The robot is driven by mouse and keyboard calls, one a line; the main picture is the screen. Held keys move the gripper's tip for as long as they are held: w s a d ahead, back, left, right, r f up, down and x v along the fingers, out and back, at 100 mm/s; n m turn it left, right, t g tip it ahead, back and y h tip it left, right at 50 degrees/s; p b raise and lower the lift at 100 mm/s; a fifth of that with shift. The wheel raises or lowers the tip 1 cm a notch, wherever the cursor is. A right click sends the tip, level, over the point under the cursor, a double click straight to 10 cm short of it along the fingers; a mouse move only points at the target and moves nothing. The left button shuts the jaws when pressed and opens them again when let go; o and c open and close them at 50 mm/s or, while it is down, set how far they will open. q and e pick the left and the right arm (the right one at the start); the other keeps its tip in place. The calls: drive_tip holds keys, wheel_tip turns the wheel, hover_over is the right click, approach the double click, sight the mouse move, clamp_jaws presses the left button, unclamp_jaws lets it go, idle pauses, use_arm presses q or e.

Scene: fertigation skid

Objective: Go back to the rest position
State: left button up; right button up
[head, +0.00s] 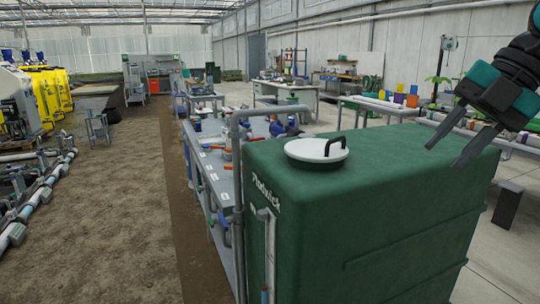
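My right gripper (449,152) is at the upper right of the head view, its arm coming in from the right edge. Its two dark fingers are spread apart and point down and left, with nothing between them. In the picture it overlaps the right part of the top of a large green tank (370,215); I see no contact with the tank. My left gripper is not in view.
A white lid (316,150) with a black handle sits on the tank. Behind it, a grey skid bench (220,180) carries pipes and valves. Tables stand further back. Bare soil (110,225) at left is open; pipes lie at far left.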

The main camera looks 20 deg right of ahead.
drive_tip(key=w+a+f+m+t+y+p, duration=0.1)
drive_tip(key=w+a+f+m+t+y, duration=0.2)
drive_tip(key=f, duration=0.4)
drive_tip(key=w+a+f+m+t+y, duration=0.25)
drive_tip(key=f+t, duration=0.25)
drive_tip(key=f, duration=0.3)
drive_tip(key=w+a+f+m+t+y+p, duration=0.1)
drive_tip(key=w+a+f+m+t+y, duration=0.2)
drive_tip(key=f, duration=0.4)
drive_tip(key=s+a+f+m+t+h, duration=0.1)
drive_tip(key=s+f+m+h, duration=0.1)
drive_tip(key=f+m+h, duration=0.4)
drive_tip(key=s+a+f+m+t+h, duration=0.1)
drive_tip(key=s+f+m+h, duration=0.2)
drive_tip(key=f, duration=0.4)
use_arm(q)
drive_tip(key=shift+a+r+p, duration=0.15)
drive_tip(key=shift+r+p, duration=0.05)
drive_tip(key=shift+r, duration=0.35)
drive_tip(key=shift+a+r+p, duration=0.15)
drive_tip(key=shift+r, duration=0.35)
use_arm(e)
drive_tip(key=s+a+f+m+g+h, duration=0.2)
drive_tip(key=s+a+f+m+g, duration=0.3)
drive_tip(key=s+a+f, duration=0.3)
wheel_tip(320, 180, down, 4)
drive_tip(key=shift+s+a+f+g+h, duration=0.1)
drive_tip(key=shift+s+a+g+h, duration=0.2)
drive_tip(key=shift+a, duration=0.8)
